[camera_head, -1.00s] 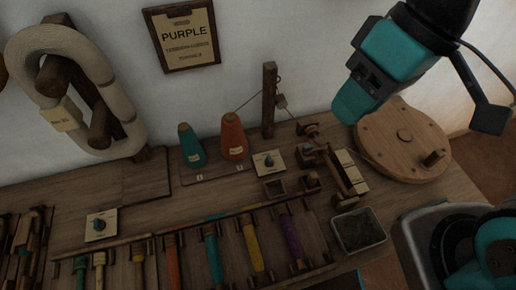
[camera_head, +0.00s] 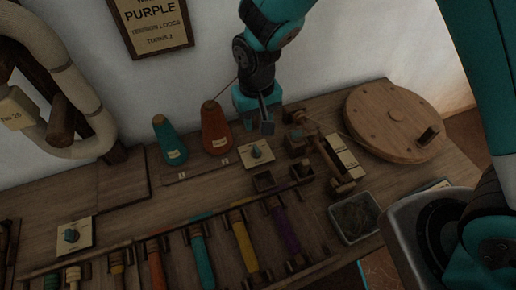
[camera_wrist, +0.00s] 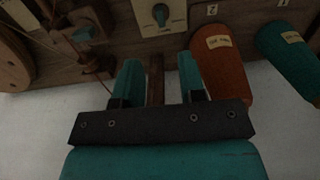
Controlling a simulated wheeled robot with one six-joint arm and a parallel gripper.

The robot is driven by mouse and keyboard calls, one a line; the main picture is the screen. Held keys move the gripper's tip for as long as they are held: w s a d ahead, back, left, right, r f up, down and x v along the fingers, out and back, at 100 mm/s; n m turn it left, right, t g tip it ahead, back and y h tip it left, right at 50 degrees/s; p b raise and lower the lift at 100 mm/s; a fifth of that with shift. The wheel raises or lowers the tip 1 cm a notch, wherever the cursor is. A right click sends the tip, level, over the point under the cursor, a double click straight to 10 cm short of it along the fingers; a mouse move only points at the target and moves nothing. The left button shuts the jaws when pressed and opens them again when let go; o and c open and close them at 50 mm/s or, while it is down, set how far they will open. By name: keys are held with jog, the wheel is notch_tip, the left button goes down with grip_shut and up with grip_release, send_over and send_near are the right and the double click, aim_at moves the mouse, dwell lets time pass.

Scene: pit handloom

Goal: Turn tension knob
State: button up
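A small teal knob (camera_head: 256,152) sits on a pale plate beside the orange cone; the wrist view shows this knob (camera_wrist: 161,13) at its top edge, just beyond my fingertips. A second teal knob (camera_head: 71,235) on a pale plate is at the left of the bench. I cannot tell from labels which is the tension knob. My gripper (camera_wrist: 158,76) is open, its two teal fingers apart. A wooden post (camera_wrist: 155,82) shows between them, but nothing appears gripped. In the head view my arm's end hangs above and behind the nearer knob, its fingertips unclear.
An orange cone (camera_head: 215,128) and a teal cone (camera_head: 169,140) stand left of the knob. Small wooden fittings and a round wooden disc (camera_head: 397,122) are to the right. Several coloured bobbins lie in front. A wall sign (camera_head: 152,24) reads PURPLE, tension loose, turns 2.

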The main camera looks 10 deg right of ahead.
aim_at(258, 150)
notch_tip(258, 150, down, 13)
jog(key=shift+r, duration=0.2)
jog(key=shift+d, duration=0.1)
grip_shut()
